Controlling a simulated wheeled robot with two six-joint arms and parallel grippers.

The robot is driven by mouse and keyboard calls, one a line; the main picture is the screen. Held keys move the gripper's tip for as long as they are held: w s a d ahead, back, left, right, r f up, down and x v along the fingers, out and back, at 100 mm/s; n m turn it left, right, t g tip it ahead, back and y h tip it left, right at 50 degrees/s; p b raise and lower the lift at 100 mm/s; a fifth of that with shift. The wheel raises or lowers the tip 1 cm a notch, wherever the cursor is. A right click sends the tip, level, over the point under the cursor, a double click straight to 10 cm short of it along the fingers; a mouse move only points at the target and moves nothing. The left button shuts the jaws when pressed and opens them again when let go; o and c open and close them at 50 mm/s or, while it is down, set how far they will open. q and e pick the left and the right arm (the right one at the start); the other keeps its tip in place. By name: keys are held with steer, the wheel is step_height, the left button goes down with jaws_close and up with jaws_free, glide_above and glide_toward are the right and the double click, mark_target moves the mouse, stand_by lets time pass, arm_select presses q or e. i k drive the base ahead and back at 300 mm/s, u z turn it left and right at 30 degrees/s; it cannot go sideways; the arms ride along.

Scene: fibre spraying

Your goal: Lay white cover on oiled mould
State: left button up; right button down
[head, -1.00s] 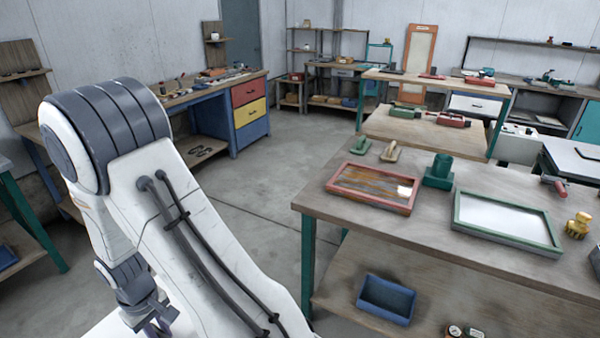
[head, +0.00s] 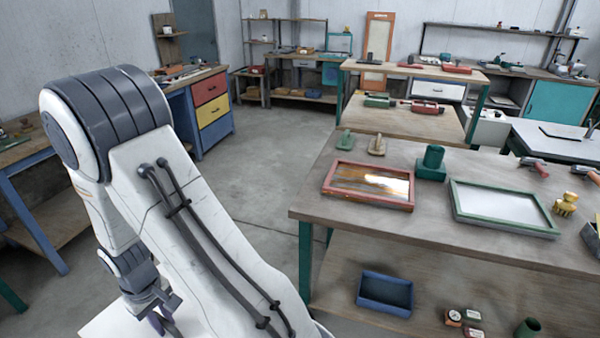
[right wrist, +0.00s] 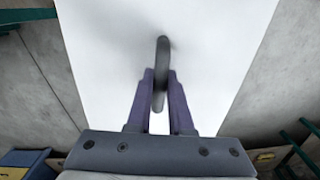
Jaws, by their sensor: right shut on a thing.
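My right gripper (head: 163,312) is low at the left of the head view, beyond the table's left end. In the right wrist view its fingers (right wrist: 160,80) are shut on a grey loop handle (right wrist: 162,50) on the white cover (right wrist: 105,55). A corner of the cover (head: 100,322) shows at the bottom of the head view, away from the table. A red-framed mould (head: 340,183) with a glossy amber, oiled-looking surface lies on the table (head: 420,236). To its right is a green-framed mould (head: 500,207) with a pale surface. My left gripper is not in view.
A green block (head: 432,163) stands between the frames, with two small hand tools behind the red one. A yellow knob-like object (head: 565,204) is at the right. A blue bin (head: 385,292) sits on the lower shelf. The floor (head: 260,180) left of the table is clear.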

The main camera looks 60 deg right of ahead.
mark_target(371, 179)
steer(key=z, duration=1.7)
